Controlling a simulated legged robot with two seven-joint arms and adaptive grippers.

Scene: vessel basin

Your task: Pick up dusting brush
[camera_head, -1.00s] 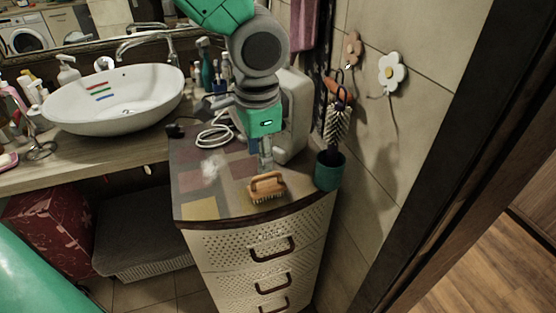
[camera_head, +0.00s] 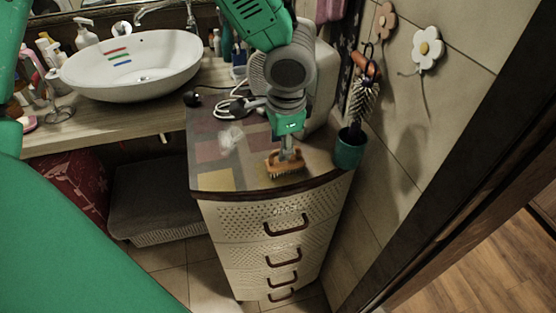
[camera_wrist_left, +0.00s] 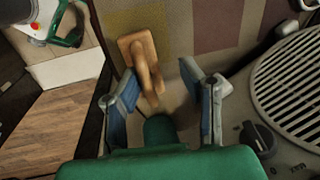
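A wooden brush (camera_head: 283,166) with a loop handle and pale bristles lies on the patterned top of the drawer cabinet, near its front edge. In the left wrist view the brush (camera_wrist_left: 145,62) lies ahead of the fingers, its handle pointing towards the space between them. My left gripper (camera_head: 287,150) is right above the brush and partly covers its handle in the head view. In the left wrist view my left gripper (camera_wrist_left: 160,98) is open, a finger on each side, with nothing clearly held. My right gripper is not in view.
A teal cup (camera_head: 349,150) with a dark bristled brush (camera_head: 362,100) stands right of the wooden brush. A white appliance (camera_head: 323,75) and a coiled white cable (camera_head: 233,108) are behind. A tiled wall closes the right side. A white basin (camera_head: 132,65) is at left.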

